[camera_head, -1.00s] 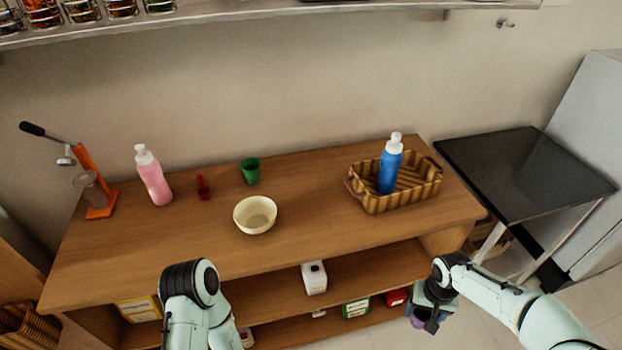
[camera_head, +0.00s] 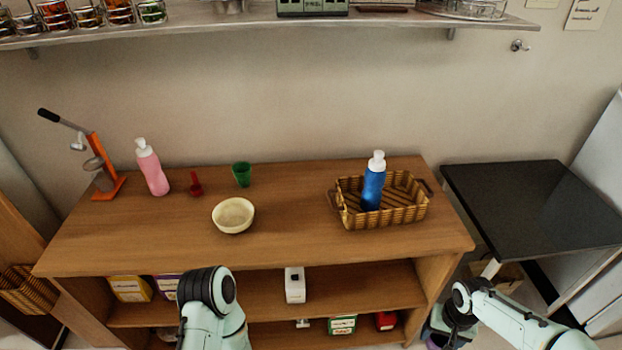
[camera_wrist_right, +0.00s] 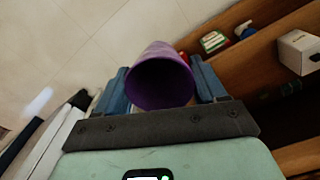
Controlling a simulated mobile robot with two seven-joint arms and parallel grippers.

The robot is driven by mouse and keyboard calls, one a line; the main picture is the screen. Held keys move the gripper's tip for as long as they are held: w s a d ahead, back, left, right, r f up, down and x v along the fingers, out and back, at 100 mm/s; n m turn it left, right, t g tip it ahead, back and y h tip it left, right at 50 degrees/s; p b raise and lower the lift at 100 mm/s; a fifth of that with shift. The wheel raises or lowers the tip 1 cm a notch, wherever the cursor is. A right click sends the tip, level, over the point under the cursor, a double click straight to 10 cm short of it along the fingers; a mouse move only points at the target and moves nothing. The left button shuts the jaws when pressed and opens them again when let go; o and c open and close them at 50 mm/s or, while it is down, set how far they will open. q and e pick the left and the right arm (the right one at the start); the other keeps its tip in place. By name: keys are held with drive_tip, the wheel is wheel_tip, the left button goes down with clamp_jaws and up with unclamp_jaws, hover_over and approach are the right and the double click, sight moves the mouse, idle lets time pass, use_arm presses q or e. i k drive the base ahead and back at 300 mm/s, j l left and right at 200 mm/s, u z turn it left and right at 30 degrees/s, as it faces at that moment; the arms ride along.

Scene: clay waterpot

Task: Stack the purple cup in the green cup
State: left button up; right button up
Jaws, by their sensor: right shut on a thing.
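The purple cup (camera_wrist_right: 160,82) is between the two fingers of my right gripper (camera_wrist_right: 158,85) in the right wrist view, its open mouth facing the camera. The right gripper is shut on it. In the head view this gripper (camera_head: 440,335) is low at the right, in front of the shelf unit's right end, with only a bit of purple showing at the picture's bottom edge. The green cup (camera_head: 242,175) stands upright on the wooden top, towards the back, behind the cream bowl. My left arm comes in at bottom centre; its gripper is out of the picture.
A cream bowl (camera_head: 233,214), a red scoop-like item (camera_head: 196,185) and a pink bottle (camera_head: 152,168) stand near the green cup. A wicker basket (camera_head: 400,215) holds a blue bottle (camera_head: 373,185). An orange press (camera_head: 105,165) is at left. The front middle of the top is clear.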

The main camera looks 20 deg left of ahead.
sight(244, 179)
drive_tip(key=u, duration=1.4)
